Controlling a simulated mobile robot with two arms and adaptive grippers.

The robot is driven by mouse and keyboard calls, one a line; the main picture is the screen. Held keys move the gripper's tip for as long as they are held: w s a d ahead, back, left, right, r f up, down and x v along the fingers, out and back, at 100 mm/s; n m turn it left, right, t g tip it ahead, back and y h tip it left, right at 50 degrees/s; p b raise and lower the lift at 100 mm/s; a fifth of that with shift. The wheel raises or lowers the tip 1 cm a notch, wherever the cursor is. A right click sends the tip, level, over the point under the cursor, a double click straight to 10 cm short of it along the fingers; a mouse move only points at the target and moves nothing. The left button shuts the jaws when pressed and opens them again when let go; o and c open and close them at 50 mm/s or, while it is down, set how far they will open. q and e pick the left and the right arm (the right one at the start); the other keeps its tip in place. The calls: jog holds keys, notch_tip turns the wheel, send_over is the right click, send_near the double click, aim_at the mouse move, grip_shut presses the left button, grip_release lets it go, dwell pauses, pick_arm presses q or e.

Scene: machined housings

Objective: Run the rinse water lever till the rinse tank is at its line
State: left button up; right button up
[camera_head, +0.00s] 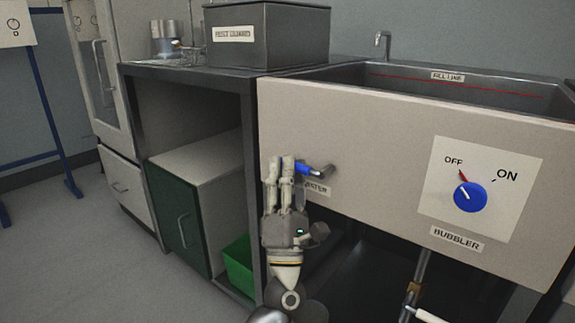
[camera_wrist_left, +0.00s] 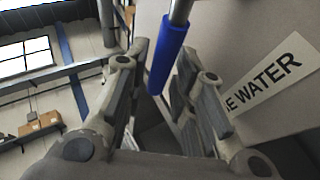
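The rinse water lever (camera_head: 309,169) has a blue grip and sticks out from the left front of the tank panel. My left gripper (camera_head: 281,160) is upright in front of the panel, at the lever's left end. In the left wrist view the blue lever (camera_wrist_left: 167,58) lies between the two open fingers (camera_wrist_left: 160,85), with a gap on each side. The rinse tank (camera_head: 405,82) is open on top, with a red line inside and a "FILL LINE" label (camera_head: 447,76). No water surface can be made out in it. My right gripper is not in view.
A blue bubbler knob (camera_head: 470,197) sits on a white plate right of the lever, its pointer toward OFF. A tap (camera_head: 383,44) stands behind the tank. A grey box (camera_head: 268,35) is on the bench at left. A green bin (camera_head: 239,265) stands below.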

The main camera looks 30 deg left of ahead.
pick_arm(q)
jog(key=shift+x, duration=0.85)
jog(key=shift+c, duration=0.3)
grip_shut()
